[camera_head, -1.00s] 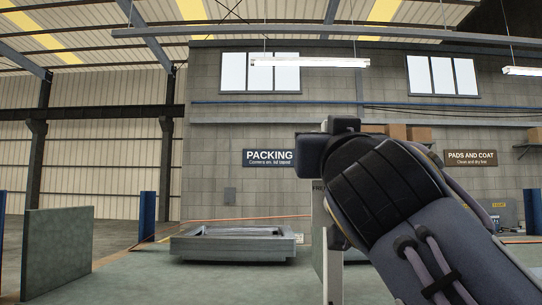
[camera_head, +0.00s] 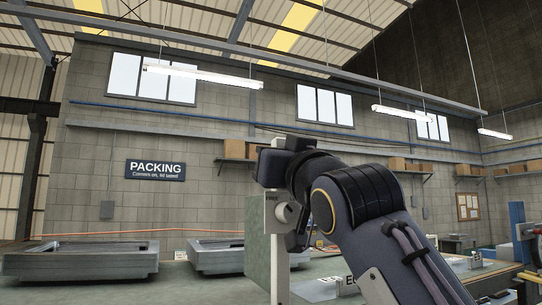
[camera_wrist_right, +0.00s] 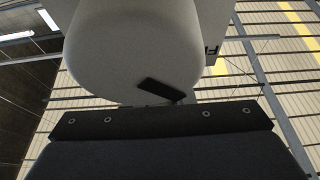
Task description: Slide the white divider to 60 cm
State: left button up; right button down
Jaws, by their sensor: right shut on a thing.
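A white upright post with a flat plate, which looks like the white divider's end (camera_head: 281,272), stands just left of the middle of the head view. A round grey knob (camera_head: 284,212) sits on it beside a small label that seems to read "FREE". My right gripper (camera_head: 291,215) is at this knob; the wrist hides most of its fingers. In the right wrist view a large pale rounded knob (camera_wrist_right: 130,45) with a black mark fills the space at the dark gripper body, and the gripper is shut on it. My left gripper is not in view.
A green-grey panel (camera_head: 256,240) stands behind the post. Two low grey trays, a left one (camera_head: 80,262) and a middle one (camera_head: 215,257), lie behind on the left. Labelled items lie on the green surface at right, partly behind my arm. A PACKING sign (camera_head: 155,170) hangs on the wall.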

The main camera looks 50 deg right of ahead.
jog(key=shift+s+d, duration=0.1)
jog(key=c, duration=1.7)
grip_release()
jog(key=o, duration=0.5)
jog(key=shift+s+d, duration=0.1)
jog(key=shift+d, duration=0.1)
jog(key=shift+c, duration=0.2)
jog(key=shift+a, duration=0.1)
jog(key=b+v, duration=0.3)
jog(key=v, duration=0.4)
jog(key=shift+s+a+f, duration=0.2)
jog(key=shift+s+a, duration=0.05)
jog(key=shift+s, duration=0.05)
